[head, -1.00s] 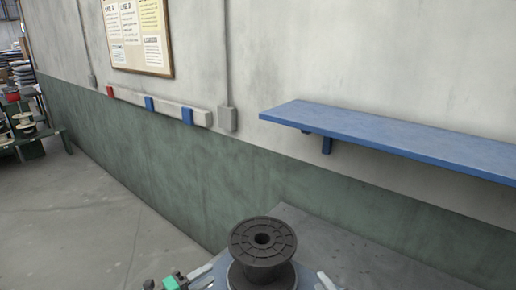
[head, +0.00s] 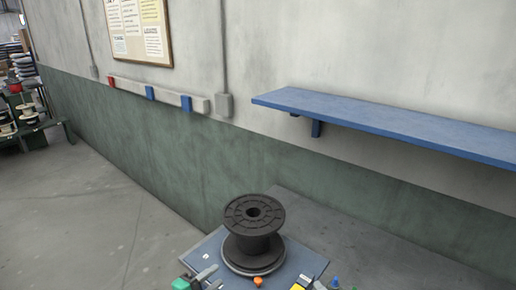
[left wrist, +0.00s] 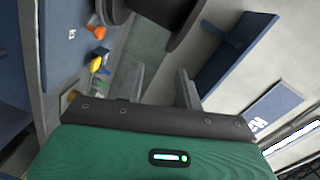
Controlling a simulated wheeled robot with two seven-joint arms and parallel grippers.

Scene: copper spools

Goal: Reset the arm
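A black spool (head: 253,232) stands upright on a blue-grey platform (head: 210,250) at the bottom middle of the head view. In the left wrist view a dark spool (left wrist: 168,14) is partly visible at the top edge. My left gripper (head: 211,277), with green on its body, is at the bottom edge of the head view, left of and apart from the spool. In the left wrist view its two fingers (left wrist: 158,88) stand apart with nothing between them. A grey and green part at the bottom, right of the spool, may be my right gripper; its fingers cannot be made out.
A blue shelf (head: 390,125) sticks out from the wall at the right. Small coloured pieces, one of them orange (head: 257,281), lie by the platform's front. A rack (head: 28,115) with spools stands far left. The concrete floor (head: 90,215) at the left is clear.

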